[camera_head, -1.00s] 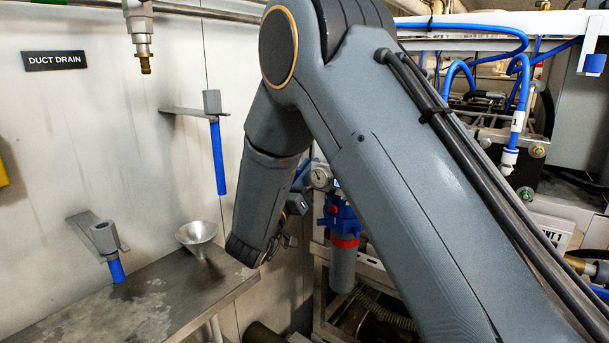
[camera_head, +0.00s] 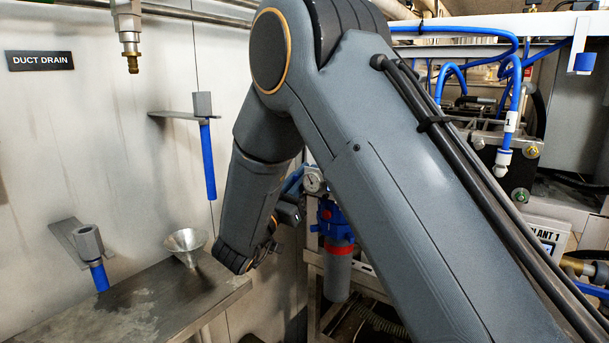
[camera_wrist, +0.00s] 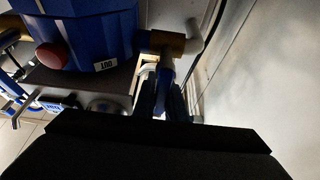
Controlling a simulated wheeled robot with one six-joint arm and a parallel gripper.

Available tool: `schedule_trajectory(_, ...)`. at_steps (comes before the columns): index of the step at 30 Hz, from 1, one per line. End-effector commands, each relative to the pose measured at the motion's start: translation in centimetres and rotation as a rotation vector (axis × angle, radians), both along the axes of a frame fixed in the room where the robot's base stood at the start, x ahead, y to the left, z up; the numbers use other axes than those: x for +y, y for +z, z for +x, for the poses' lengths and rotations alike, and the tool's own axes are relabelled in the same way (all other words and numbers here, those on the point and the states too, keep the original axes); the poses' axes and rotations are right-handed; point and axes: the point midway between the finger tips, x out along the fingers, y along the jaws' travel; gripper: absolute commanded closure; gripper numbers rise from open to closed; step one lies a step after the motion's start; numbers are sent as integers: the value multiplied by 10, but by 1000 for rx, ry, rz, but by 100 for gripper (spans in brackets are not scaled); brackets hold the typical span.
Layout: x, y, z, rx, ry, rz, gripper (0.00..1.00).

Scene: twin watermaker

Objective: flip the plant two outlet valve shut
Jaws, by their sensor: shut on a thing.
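In the wrist view a blue filter housing (camera_wrist: 95,25) with a red button and an "OUT" label fills the upper left. A brass fitting (camera_wrist: 163,42) comes out of its right side, with a grey-white pipe end beside it. Below the fitting is the outlet valve's blue handle (camera_wrist: 166,78), pointing down the picture. My gripper (camera_wrist: 165,98) is shut on this handle; its fingers are dark and partly lost in shadow.
A metal shelf (camera_head: 150,300) with a funnel (camera_head: 186,242) stands left of my wrist. A pale wall runs close along the right in the wrist view. A "PLANT 1" panel (camera_head: 545,238) is at the right.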

Motion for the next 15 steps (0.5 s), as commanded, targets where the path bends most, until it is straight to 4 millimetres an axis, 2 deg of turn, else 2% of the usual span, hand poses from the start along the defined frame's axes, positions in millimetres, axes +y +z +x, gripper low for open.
schedule_trajectory(1,0,1,0,-2,-1,0,84)
schedule_trajectory(3,0,1,0,-2,-1,0,72)
schedule_trajectory(4,0,1,0,-2,-1,0,70)
schedule_trajectory(15,-1,0,-1,0,-4,-1,70)
